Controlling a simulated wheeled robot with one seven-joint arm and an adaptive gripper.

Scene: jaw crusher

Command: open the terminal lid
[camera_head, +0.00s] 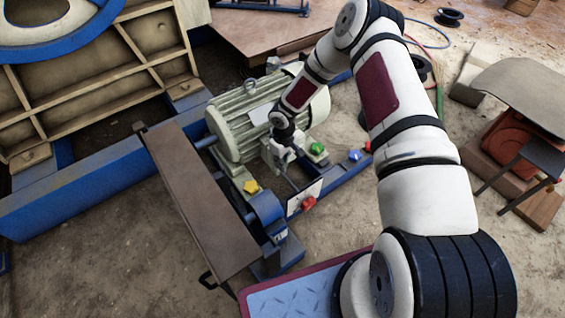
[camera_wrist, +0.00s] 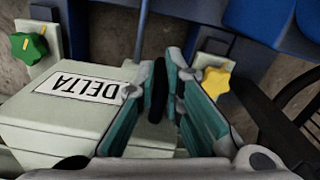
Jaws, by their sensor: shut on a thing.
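The terminal box (camera_head: 270,156) is a pale grey-green block on the side of the ribbed motor (camera_head: 237,130). In the wrist view its lid (camera_wrist: 60,114) fills the left side and bears a white label reading DELTA. The lid looks closed, though its edge is partly hidden by my gripper. My gripper (camera_wrist: 166,82) is at the right edge of the lid, its teal-padded fingers closed around a narrow dark upright bar (camera_wrist: 157,100). Whether this bar is the lid's handle cannot be told. In the head view my gripper (camera_head: 289,154) is at the box, its fingertips unclear.
A green knob (camera_head: 317,149) and a yellow star knob (camera_head: 251,186) flank the box. A long brown cover (camera_head: 195,192) and large flywheel (camera_head: 50,25) stand to the left.

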